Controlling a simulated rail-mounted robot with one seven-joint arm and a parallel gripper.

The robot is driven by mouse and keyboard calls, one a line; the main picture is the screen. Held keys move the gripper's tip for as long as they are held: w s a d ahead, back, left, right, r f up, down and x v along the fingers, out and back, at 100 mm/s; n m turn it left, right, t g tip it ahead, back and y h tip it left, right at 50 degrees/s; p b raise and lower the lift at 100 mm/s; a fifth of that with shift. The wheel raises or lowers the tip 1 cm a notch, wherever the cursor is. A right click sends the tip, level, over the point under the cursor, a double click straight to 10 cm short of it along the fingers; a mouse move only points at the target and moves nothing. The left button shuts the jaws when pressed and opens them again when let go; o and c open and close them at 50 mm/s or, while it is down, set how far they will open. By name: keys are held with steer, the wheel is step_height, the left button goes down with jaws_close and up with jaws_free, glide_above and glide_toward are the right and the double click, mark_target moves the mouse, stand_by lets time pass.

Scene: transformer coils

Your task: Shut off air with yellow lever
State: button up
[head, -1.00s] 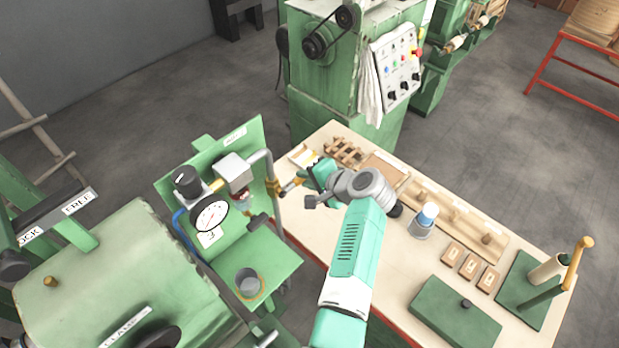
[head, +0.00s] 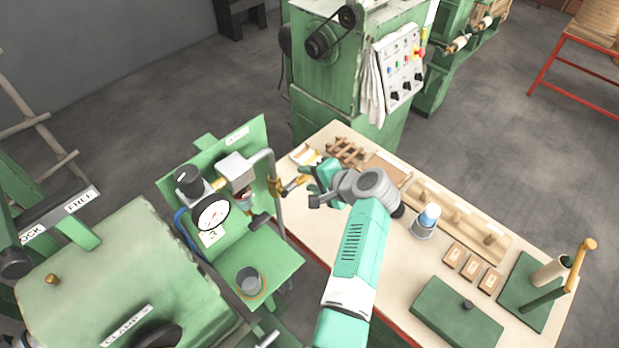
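The yellow lever (head: 294,184) sticks out to the right from a brass valve (head: 274,187) on the grey air pipe (head: 279,212). The pipe runs down from the box on the green panel. My gripper (head: 312,180) is at the free, right-hand end of the lever, very close to it. I cannot tell whether it touches the lever. The fingers are small and partly hidden by my wrist, so their opening is not clear.
A pressure gauge (head: 212,215) and a black-knobbed regulator (head: 188,181) sit left of the valve. A grey cup (head: 249,281) stands on the green shelf below.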

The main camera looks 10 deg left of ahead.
steer(key=v, duration=0.7)
steer(key=shift+d+p, duration=0.15)
steer(key=shift+p, duration=0.2)
steer(key=shift+s, duration=0.1)
steer(key=d+r+n+t+h, duration=0.1)
steer(key=d+r+t+h, duration=0.15)
steer(key=r, duration=0.55)
steer(key=s+d+r+n+t+h, duration=0.15)
steer(key=r+t, duration=0.25)
steer(key=r, duration=0.4)
steer(key=d+r+n+t+h, duration=0.1)
steer(key=r+t+h, duration=0.15)
steer(key=r, duration=0.55)
steer(key=s+r+n+t+h, duration=0.3)
steer(key=s+r+t, duration=0.7)
steer(key=s+r, duration=1.3)
step_height(320, 180, up, 14)
steer(key=p, duration=1.3)
steer(key=shift+w+d+p, duration=0.35)
steer(key=shift+p, duration=0.05)
